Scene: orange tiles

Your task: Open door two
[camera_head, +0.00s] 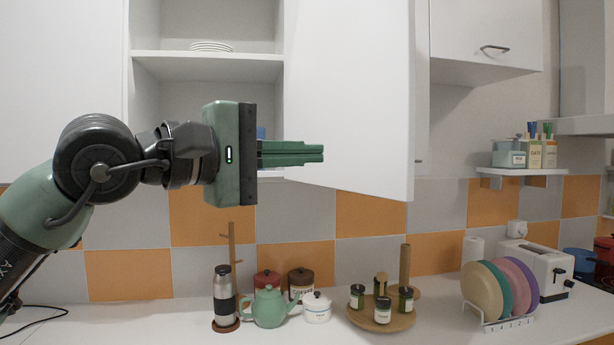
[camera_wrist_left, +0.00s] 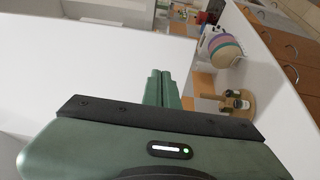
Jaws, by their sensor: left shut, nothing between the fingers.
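A white upper cabinet door (camera_head: 350,90) stands swung open in the head view, its free right edge nearer to me than its left edge. No number shows on it. The open cabinet (camera_head: 208,66) to its left shows a shelf. My left gripper (camera_head: 322,153) is shut and empty, its green fingers pointing right, in front of the door's inner face. In the left wrist view the shut fingers (camera_wrist_left: 160,88) show against the white door panel (camera_wrist_left: 110,60). I cannot tell whether they touch it. My right gripper is not in view.
White plates (camera_head: 211,46) sit on the cabinet shelf. Another closed upper door (camera_head: 480,30) is at the right. The counter below holds a green teapot (camera_head: 268,307), a flask (camera_head: 224,295), a wooden tray with jars (camera_head: 372,318), a plate rack (camera_head: 495,325) and a toaster (camera_head: 540,268).

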